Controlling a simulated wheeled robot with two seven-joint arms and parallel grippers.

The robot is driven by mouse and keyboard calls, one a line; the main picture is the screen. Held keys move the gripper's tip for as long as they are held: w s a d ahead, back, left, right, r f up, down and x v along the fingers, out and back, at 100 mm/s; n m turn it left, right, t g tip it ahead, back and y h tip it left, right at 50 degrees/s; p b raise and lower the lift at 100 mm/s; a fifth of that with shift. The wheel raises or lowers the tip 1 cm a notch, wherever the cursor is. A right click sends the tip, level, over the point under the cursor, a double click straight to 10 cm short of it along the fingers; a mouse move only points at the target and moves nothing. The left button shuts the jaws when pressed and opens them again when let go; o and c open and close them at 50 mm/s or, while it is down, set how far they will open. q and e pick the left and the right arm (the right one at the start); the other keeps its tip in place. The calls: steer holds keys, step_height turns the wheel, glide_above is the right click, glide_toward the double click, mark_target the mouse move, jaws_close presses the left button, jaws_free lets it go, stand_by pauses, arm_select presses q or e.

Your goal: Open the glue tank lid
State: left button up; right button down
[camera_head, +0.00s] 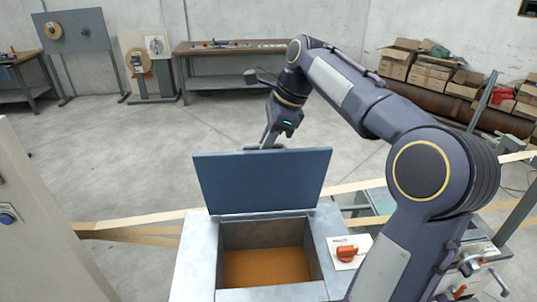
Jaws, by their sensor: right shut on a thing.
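The glue tank (196,262) is a grey metal box in the lower middle of the head view. Its blue-grey lid (262,181) stands raised, close to upright, along the tank's far edge. The tank's opening shows orange-brown glue (266,268) inside. My right gripper (268,143) is behind the lid's top edge, shut on the lid or its handle; the exact contact is partly hidden by the lid. My right arm reaches in from the right and over the tank's right side. My left gripper does not show.
An orange-red rotary switch (347,253) sits on a white plate right of the opening. A beige cabinet (40,215) stands close on the left. Pale strips run behind the tank.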

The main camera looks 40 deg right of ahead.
steer(key=w+d+f, duration=0.2)
steer(key=w+d, duration=0.1)
steer(key=w, duration=0.2)
steer(key=shift+w+d, duration=0.35)
steer(key=shift+w, duration=0.05)
steer(key=c, duration=1.5)
jaws_free()
steer(key=shift+d+r, duration=0.1)
steer(key=shift+o, duration=0.2)
steer(key=shift+r, duration=0.15)
steer(key=shift+r, duration=0.1)
steer(key=v, duration=0.7)
steer(key=shift+r, duration=0.25)
steer(key=shift+s+d+f, duration=0.1)
